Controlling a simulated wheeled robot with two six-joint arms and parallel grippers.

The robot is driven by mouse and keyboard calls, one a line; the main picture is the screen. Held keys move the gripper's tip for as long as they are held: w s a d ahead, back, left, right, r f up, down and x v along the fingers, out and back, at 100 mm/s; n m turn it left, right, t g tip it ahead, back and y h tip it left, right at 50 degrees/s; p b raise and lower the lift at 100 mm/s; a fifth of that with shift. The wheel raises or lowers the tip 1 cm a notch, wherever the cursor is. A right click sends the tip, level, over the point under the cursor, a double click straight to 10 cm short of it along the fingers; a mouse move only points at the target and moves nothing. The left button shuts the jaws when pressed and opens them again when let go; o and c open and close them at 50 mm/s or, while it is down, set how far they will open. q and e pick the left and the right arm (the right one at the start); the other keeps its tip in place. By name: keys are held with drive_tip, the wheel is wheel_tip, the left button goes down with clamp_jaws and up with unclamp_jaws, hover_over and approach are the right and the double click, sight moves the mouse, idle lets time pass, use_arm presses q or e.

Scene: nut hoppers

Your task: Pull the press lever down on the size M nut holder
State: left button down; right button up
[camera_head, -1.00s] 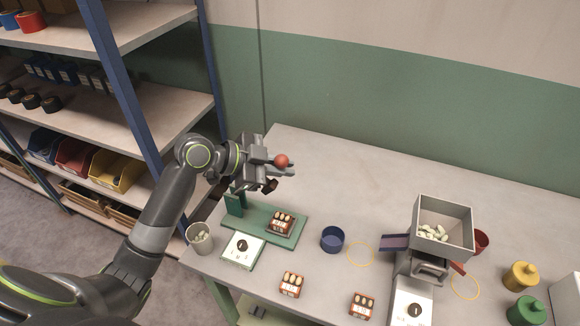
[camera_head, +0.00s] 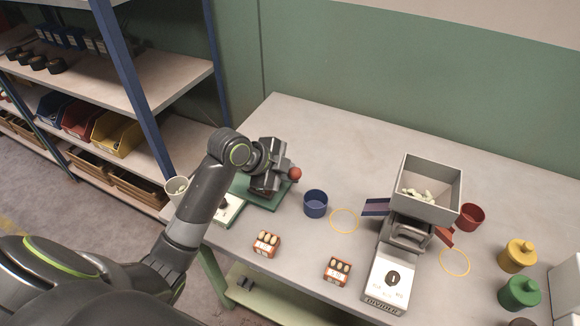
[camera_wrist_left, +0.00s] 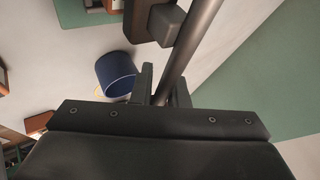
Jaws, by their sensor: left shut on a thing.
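My left gripper (camera_head: 277,178) is shut on the press lever near its red ball knob (camera_head: 294,173). In the left wrist view the lever's metal rod (camera_wrist_left: 190,45) runs between the fingers of the gripper (camera_wrist_left: 163,88). The lever is low over the green press base (camera_head: 240,186). A nut holder with a reddish-brown side (camera_head: 262,191) sits under the press, mostly hidden by the gripper. Its size mark cannot be read. My right gripper is not in view.
A blue cup (camera_head: 316,204) stands just right of the press. Two nut holders, one left (camera_head: 266,244) and one right (camera_head: 337,271), are near the front edge. A grey hopper machine (camera_head: 430,190) stands further right. The back of the table is clear.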

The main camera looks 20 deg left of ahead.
use_arm(q)
drive_tip(key=shift+s+f, duration=0.1)
drive_tip(key=shift+f, duration=0.95)
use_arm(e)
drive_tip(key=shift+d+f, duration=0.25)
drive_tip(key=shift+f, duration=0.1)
use_arm(q)
drive_tip(key=shift+f, duration=0.1)
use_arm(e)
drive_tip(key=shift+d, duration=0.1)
use_arm(q)
drive_tip(key=c, duration=1.5)
unclamp_jaws()
drive_tip(key=shift+s, duration=0.15)
drive_tip(key=shift+a, duration=0.1)
drive_tip(key=shift+r, duration=0.2)
drive_tip(key=shift+a+r, duration=0.1)
drive_tip(key=shift+r, duration=0.1)
drive_tip(key=p+v, duration=0.1)
drive_tip(key=v, duration=1.6)
drive_tip(key=shift+f, duration=0.1)
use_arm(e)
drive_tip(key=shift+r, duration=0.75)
